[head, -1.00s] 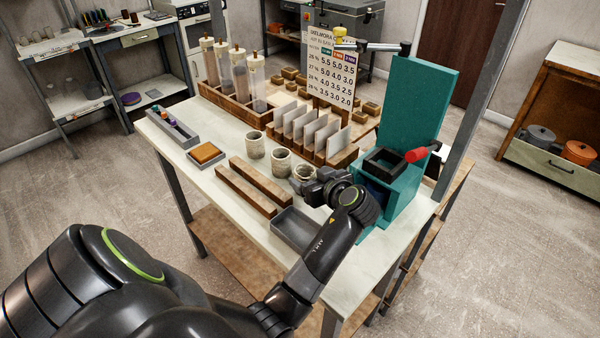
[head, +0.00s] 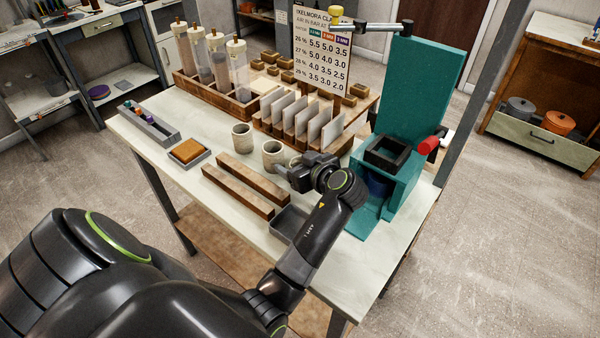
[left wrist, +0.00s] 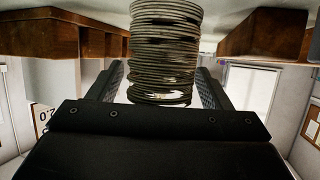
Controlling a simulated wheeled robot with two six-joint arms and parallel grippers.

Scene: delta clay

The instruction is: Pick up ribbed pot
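The ribbed pot (left wrist: 163,50) fills the middle of the left wrist view, pale grey-brown with dark horizontal ridges and glossy whitish patches. My left gripper (left wrist: 162,78) has one finger on each side of it, very close to its walls; I cannot tell whether they touch. In the head view my left gripper (head: 297,175) is at the near end of the pot row and hides that pot. Two similar pots, one at the far end (head: 242,138) and one in the middle (head: 272,155), stand upright beside it. My right gripper is out of view.
Two wooden bars (head: 240,188) and a grey tray (head: 288,224) lie in front of the pots. A teal press (head: 405,170) stands to the right. A wooden rack with upright plates (head: 310,125) is behind.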

